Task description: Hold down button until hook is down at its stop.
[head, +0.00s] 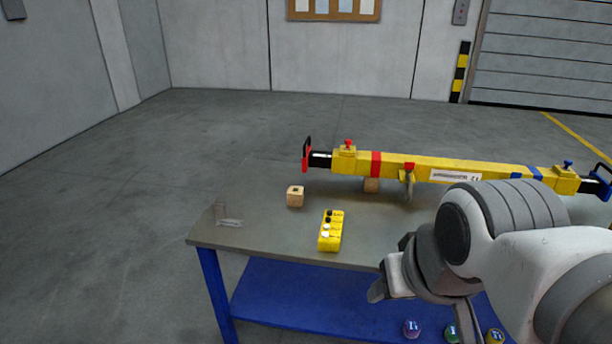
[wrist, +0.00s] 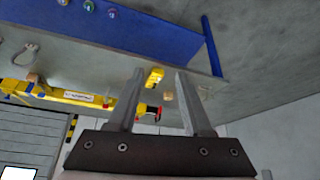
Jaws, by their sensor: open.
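A yellow control box (head: 331,231) with black and white buttons lies on the grey tabletop. In the wrist view, the yellow box (wrist: 155,76) appears between my fingers, farther off. A yellow lifting beam (head: 460,169) spans the back right of the table. A small grey hook-like part (head: 409,188) hangs below its middle; whether it is at a stop cannot be told. My gripper (head: 384,282) is right of and nearer than the box in the head view. In the wrist view, my gripper (wrist: 160,74) is open, with nothing between its fingers.
Two wooden blocks, one left (head: 295,197) and one under the beam (head: 371,185), stand on the table (head: 260,232). Coloured round items (head: 412,328) sit on the blue lower shelf (head: 300,295). The tabletop around the box is mostly clear.

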